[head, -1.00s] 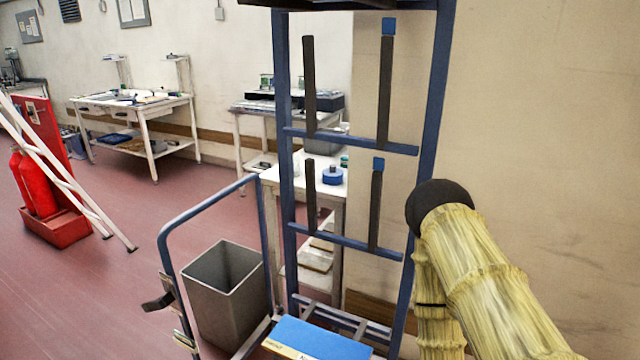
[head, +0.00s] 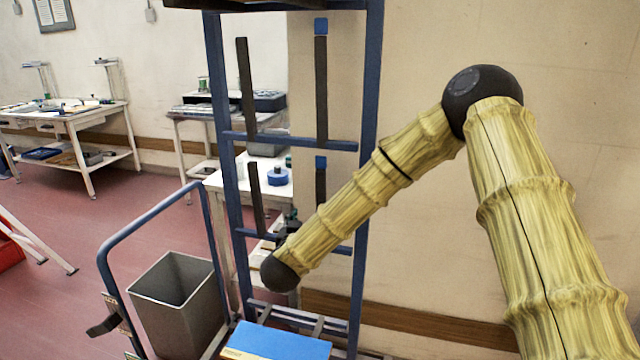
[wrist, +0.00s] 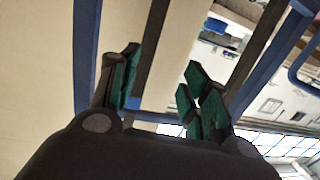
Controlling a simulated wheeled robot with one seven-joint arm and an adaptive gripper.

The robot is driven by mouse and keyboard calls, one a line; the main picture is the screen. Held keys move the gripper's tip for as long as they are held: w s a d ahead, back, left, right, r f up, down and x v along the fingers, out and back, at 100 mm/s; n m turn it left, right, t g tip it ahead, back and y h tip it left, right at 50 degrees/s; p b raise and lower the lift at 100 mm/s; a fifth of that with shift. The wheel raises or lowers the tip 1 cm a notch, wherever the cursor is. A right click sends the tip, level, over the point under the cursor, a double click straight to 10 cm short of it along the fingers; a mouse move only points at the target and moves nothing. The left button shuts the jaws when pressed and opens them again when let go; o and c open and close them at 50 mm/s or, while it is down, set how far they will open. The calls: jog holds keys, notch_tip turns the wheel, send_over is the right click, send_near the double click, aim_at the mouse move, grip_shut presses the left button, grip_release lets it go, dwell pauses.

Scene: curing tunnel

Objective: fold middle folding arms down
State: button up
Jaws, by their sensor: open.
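A blue upright rack (head: 368,130) has two visible pairs of dark folding arms, all standing up. The upper pair has a left arm (head: 245,90) and a blue-tipped right arm (head: 321,90). The lower pair has a left arm (head: 256,200) and a blue-tipped right arm (head: 320,180), whose lower part is hidden by my arm. My gripper (wrist: 160,62) is open, with green pads. In the wrist view a dark bar (wrist: 153,45) shows between its fingers; I cannot tell whether they touch. In the head view my gripper is mostly hidden behind my wrist, near the lower pair.
A grey bin (head: 180,300) and a blue cart handle (head: 150,215) stand left of the rack. A blue box (head: 275,342) lies at its base. White worktables (head: 75,115) stand behind. A wall (head: 570,130) closes the right side. Red floor is open at left.

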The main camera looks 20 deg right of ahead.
jog(key=m+h, duration=0.1)
jog(key=h, duration=0.1)
send_near(319, 184)
jog(key=p+x, duration=0.2)
jog(key=x, duration=0.9)
jog(key=shift+w+d, duration=0.15)
grip_shut()
